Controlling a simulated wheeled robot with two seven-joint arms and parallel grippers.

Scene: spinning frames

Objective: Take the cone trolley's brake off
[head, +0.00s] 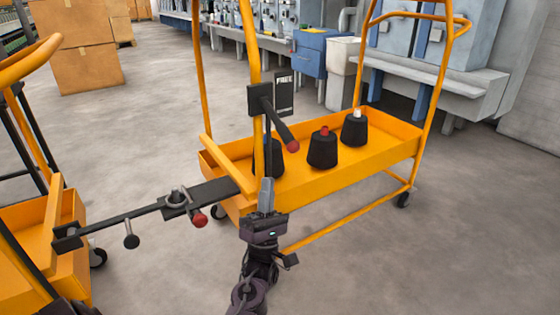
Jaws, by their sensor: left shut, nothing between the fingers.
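The cone trolley (345,175) is a yellow wheeled frame with a shallow tray, standing right of centre. Its brake lever (278,128) is a black bar with a red tip. It slants down to the right from a black bracket on the near post, beside a dark plate (284,93) reading FREE. My left gripper (266,184) is shut and empty, fingers pointing up, in front of the tray's near end. It appears below and left of the lever's red tip, apart from it. My right gripper is not in view.
Black cones (323,149) stand in the tray; one is partly hidden by the post. A black tow bar (130,217) with a ring and red knob links it to another yellow trolley (40,240) at left. Machines line the back; boxes (75,50) stand back left. Floor at right is clear.

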